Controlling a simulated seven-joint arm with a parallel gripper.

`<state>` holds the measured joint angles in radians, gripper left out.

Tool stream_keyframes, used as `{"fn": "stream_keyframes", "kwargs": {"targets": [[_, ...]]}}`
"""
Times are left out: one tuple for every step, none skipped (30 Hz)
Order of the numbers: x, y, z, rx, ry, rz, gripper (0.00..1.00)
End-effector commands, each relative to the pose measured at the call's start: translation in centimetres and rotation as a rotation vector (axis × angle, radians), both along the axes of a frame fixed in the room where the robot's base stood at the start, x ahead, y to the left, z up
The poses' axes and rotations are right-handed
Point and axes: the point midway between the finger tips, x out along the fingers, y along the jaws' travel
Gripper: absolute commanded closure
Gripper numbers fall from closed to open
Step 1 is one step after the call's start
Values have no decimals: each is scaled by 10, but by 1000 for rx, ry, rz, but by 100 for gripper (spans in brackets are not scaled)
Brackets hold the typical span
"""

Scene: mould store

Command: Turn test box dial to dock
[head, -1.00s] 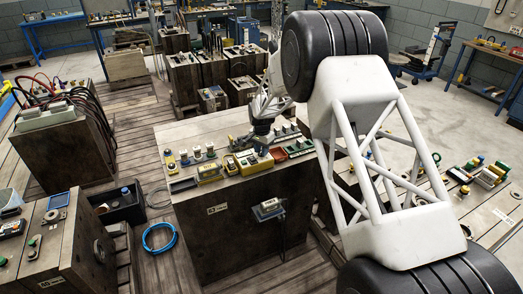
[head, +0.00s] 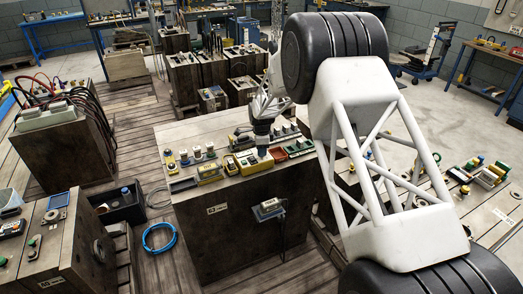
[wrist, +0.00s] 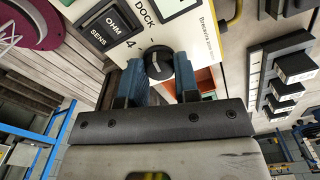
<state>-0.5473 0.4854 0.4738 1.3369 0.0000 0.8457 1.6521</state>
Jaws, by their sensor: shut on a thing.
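The test box (wrist: 185,22) shows in the wrist view as a pale panel with a yellow edge. Its black round dial (wrist: 158,60) has a light pointer line and sits between the blue fingertips of my gripper (wrist: 160,76). My gripper is shut on the dial. The word DOCK is printed on the panel above the dial, and a 4 stands at its upper left. I cannot tell exactly which mark the pointer meets. In the head view my gripper (head: 262,150) points down at the yellow-edged test box (head: 252,165) on the wooden cabinet; the dial is hidden there.
The cabinet top (head: 195,128) also holds a second yellow-edged box (head: 209,174), a red tray (head: 279,154) and several knobs close by. In the wrist view a row of black switches (wrist: 283,82) is to the right.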

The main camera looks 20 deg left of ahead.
Motion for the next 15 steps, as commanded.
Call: {"fn": "stream_keyframes", "kwargs": {"targets": [[0,0,2,0,-1,-13,94],[0,0,2,0,-1,-22,94],[0,0,2,1,-2,-29,94],[0,0,2,1,-2,-34,94],[0,0,2,1,-2,-38,94],[0,0,2,1,-2,-42,94],[0,0,2,1,-2,-44,94],[0,0,2,1,-2,-46,94],[0,0,2,1,-2,-47,94],[0,0,2,1,-2,-47,94],[0,0,2,1,-2,-47,94],[0,0,2,1,-2,-46,94],[0,0,2,1,-2,-46,94],[0,0,2,1,-2,-46,94],[0,0,2,1,-2,-46,94]]}}
